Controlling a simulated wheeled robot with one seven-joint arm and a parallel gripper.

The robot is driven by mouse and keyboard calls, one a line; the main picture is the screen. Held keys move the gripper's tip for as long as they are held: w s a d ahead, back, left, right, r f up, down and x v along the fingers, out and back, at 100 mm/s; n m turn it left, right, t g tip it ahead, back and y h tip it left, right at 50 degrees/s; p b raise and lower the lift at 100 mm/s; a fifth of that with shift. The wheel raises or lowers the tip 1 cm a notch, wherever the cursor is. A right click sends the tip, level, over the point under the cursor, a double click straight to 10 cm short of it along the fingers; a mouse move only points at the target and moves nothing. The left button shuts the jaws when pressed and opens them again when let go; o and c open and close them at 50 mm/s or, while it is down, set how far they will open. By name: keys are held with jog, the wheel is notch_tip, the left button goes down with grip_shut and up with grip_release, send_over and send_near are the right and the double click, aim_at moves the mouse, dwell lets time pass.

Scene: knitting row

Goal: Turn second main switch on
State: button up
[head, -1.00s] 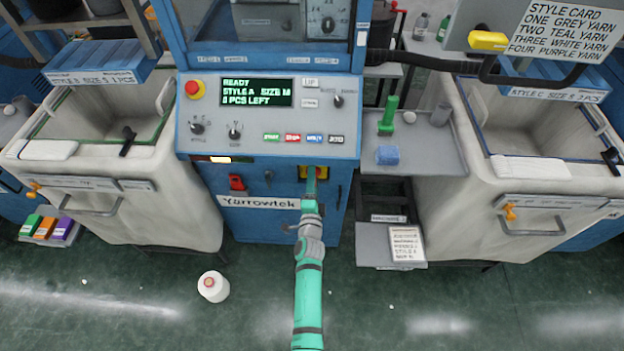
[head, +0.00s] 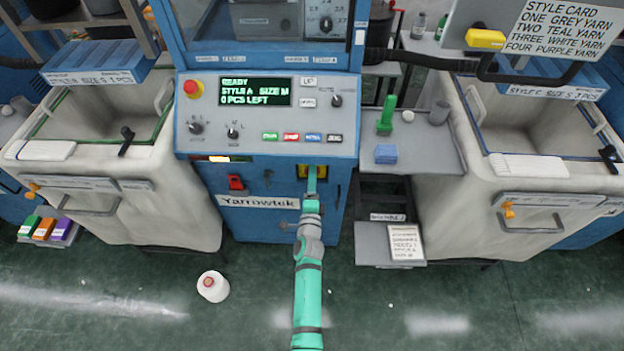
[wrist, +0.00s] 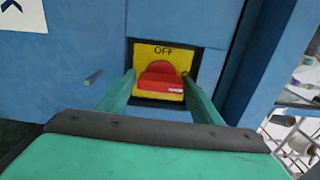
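A red rotary switch (wrist: 160,80) sits on a yellow plate (wrist: 146,52) in the blue machine front, with the word OFF above the knob. In the head view the yellow plate (head: 322,170) is low on the machine, mostly hidden behind my gripper (head: 312,172). In the wrist view my gripper (wrist: 160,82) has its two green fingers apart, one on each side of the red knob. I cannot tell whether the fingertips touch it. Another red switch (head: 236,182) is on the machine front to the left.
The control panel (head: 260,148) above has a lit display (head: 256,92) reading READY. A grey side shelf (head: 440,150) with small items juts out at right. Pale bins (head: 190,200) flank the machine.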

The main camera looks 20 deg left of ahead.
jog(key=v, duration=1)
jog(key=shift+s, duration=0.35)
jog(key=shift+s+d, duration=0.15)
jog(key=shift+d, duration=0.05)
